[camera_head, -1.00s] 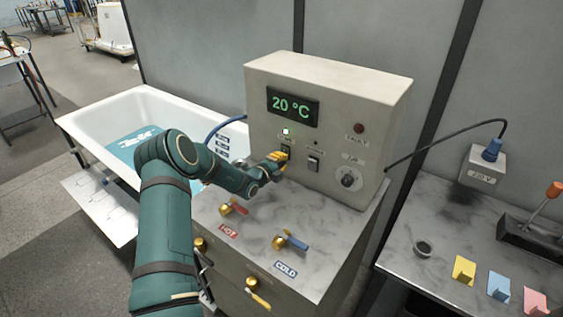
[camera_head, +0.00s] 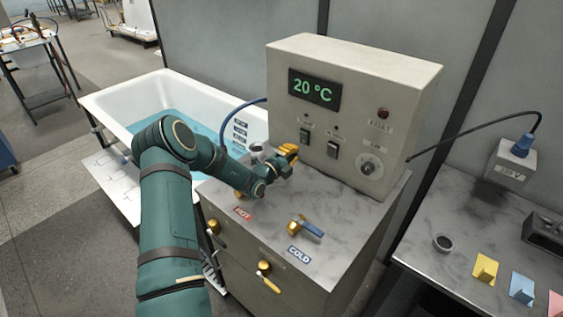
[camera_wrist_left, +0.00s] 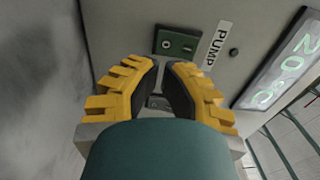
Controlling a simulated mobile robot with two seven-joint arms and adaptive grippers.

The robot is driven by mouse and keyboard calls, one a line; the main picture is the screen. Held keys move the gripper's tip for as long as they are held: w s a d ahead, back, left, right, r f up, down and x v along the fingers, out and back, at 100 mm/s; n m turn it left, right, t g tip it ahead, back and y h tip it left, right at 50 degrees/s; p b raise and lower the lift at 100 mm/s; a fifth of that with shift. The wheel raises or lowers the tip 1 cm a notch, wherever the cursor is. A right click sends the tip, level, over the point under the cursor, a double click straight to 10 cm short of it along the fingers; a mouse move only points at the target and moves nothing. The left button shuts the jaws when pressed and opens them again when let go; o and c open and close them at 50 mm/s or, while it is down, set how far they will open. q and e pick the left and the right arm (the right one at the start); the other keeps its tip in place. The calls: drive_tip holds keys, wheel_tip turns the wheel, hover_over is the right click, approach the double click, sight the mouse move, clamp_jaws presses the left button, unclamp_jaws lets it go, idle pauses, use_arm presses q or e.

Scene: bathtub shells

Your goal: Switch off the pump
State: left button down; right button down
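The beige control box (camera_head: 345,110) stands on a marble-topped cabinet and its display reads 20 °C. The pump switch (camera_head: 305,135) is the left of two switches on its front. In the left wrist view, this switch (camera_wrist_left: 175,43) sits beside a PUMP label (camera_wrist_left: 217,43), with a small dark lamp (camera_wrist_left: 234,52) near it. My left gripper (camera_head: 289,152) has yellow fingers drawn together, with nothing held, just in front of and below the switch, apart from it. The wrist view shows the fingertips (camera_wrist_left: 160,65) close to each other. My right gripper is out of view.
The white bathtub (camera_head: 105,97) with water is behind at left. A second switch (camera_head: 333,149) and a knob (camera_head: 370,166) are right of the pump switch.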

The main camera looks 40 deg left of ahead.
use_arm(q)
drive_tip(key=s, duration=0.7)
drive_tip(key=shift+a+f, duration=0.1)
drive_tip(key=shift+a, duration=0.2)
